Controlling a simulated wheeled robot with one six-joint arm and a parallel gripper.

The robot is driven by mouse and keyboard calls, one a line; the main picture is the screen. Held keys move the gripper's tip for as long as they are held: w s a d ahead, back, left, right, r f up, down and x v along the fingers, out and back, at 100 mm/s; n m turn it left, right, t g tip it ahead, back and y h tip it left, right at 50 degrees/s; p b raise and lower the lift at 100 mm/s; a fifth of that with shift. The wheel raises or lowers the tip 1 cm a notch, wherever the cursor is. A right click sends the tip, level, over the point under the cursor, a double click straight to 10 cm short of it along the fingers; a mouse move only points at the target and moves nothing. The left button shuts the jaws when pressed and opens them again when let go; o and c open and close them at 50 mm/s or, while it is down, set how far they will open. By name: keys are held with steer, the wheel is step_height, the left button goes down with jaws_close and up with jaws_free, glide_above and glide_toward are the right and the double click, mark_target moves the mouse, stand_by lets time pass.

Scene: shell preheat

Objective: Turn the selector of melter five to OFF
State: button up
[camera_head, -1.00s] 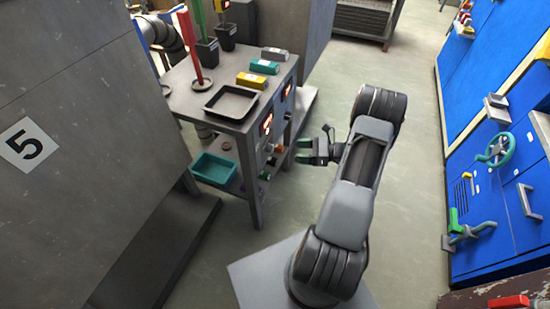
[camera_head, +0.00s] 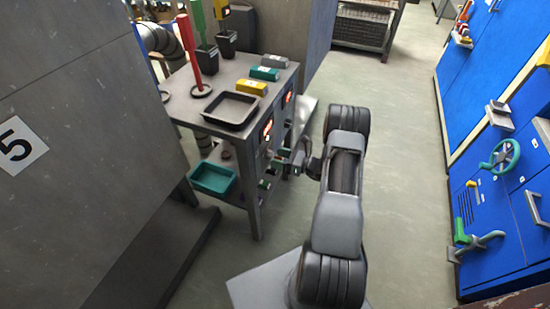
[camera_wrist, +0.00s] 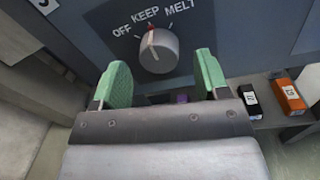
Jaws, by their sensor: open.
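The selector (camera_wrist: 158,52) is a round, light grey knob on a dark panel (camera_wrist: 225,35) in the wrist view. OFF, KEEP and MELT are printed around its top. Its red mark points up, nearest KEEP. My gripper (camera_wrist: 162,70) is open, with one green finger to the left of the knob and one to the right. The knob shows between and beyond the fingertips, with nothing held. In the head view my gripper (camera_head: 301,162) is at the side of the metal stand (camera_head: 246,150). I cannot make out the knob there.
An orange box (camera_wrist: 288,95) and a black box (camera_wrist: 250,100) lie on a shelf below the panel. A black tray (camera_head: 231,109) is on the stand, a teal bin (camera_head: 212,178) below. A grey wall with a 5 plate (camera_head: 18,146) stands left. Floor is clear right of my arm.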

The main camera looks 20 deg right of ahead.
steer(key=shift+x, duration=0.95)
steer(key=c, duration=0.9)
